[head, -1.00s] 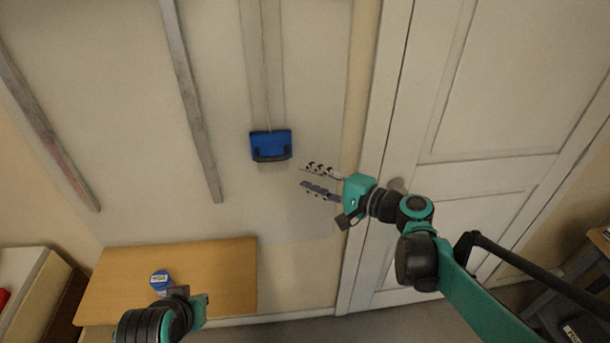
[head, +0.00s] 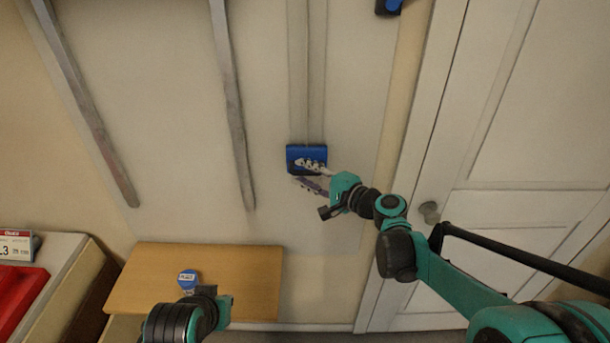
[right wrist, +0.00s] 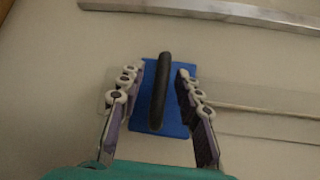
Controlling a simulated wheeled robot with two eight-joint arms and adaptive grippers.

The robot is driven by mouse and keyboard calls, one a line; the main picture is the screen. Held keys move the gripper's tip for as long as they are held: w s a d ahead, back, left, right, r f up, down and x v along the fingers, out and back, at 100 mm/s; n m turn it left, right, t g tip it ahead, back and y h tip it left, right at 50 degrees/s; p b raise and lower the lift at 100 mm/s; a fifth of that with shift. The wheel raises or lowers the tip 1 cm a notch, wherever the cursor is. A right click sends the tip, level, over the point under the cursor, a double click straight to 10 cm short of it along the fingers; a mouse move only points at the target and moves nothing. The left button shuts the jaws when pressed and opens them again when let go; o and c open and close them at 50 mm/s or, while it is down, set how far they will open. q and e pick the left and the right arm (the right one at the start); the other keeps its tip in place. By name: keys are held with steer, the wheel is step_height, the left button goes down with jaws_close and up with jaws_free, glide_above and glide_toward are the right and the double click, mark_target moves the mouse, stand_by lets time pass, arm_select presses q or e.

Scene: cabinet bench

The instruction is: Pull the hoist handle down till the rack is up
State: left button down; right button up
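The hoist handle is a blue block (head: 306,153) with a dark bar, at the lower end of a vertical track on the wall. In the right wrist view the black bar (right wrist: 159,92) stands out from the blue plate (right wrist: 176,118). My right gripper (head: 312,175) is at the handle; in the right wrist view its open fingers (right wrist: 155,90) lie on either side of the bar, with gaps visible. In the head view the fingers hide the handle's lower part. My left gripper (head: 222,305) is low at the left, away from the handle; its fingers are not clear. I cannot identify the rack.
A wooden board (head: 240,285) with a blue-lidded container (head: 188,280) lies below left. Two grey rails (head: 232,110) run up the wall. A white door (head: 530,230) with a knob (head: 430,211) is at right. A red tray (head: 20,300) sits far left.

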steer(key=shift+w+a, duration=0.15)
steer(key=shift+a, duration=0.05)
jaws_close()
steer(key=shift+f+b, duration=0.5)
steer(key=shift+f, duration=0.35)
jaws_free()
steer(key=shift+d, duration=0.1)
